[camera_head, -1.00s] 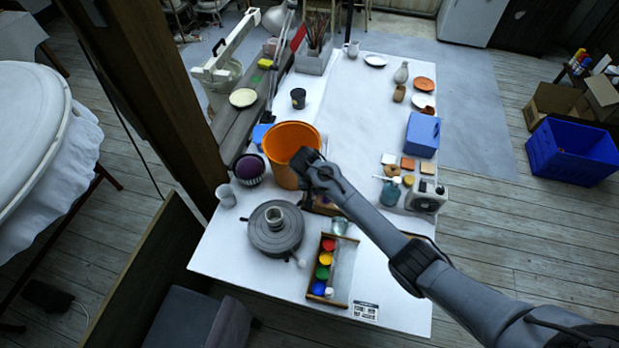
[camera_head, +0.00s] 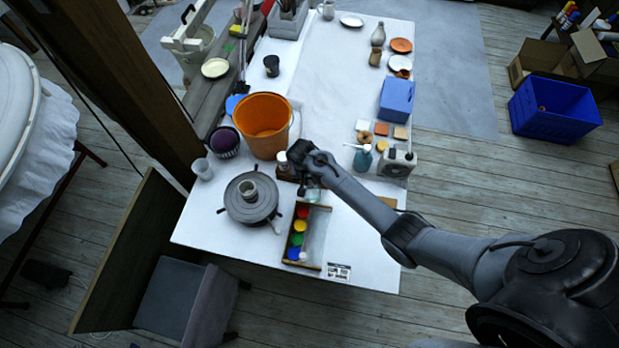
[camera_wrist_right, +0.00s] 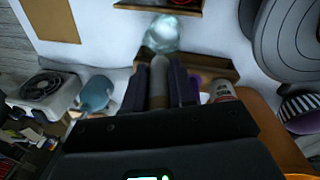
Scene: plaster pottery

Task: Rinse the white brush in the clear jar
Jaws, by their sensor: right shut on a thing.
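The clear jar (camera_head: 313,194) stands on the white table behind the paint box. It also shows in the right wrist view (camera_wrist_right: 162,35), just beyond my fingertips. My right gripper (camera_head: 304,180) is close behind the jar in the head view. In the right wrist view the gripper (camera_wrist_right: 160,85) is shut on a slim pale grey piece (camera_wrist_right: 158,72), which looks like the white brush's handle. The brush's tip is hard to make out. The held piece points toward the jar, and I cannot tell whether it touches it. My left gripper is not in view.
A paint box (camera_head: 318,238) with several colours is in front of the jar. A grey wheel (camera_head: 247,208) is to the left, and an orange bucket (camera_head: 263,125) behind. A wooden holder (camera_wrist_right: 205,65) is beside the fingers. A teal pump bottle (camera_head: 362,160) stands to the right.

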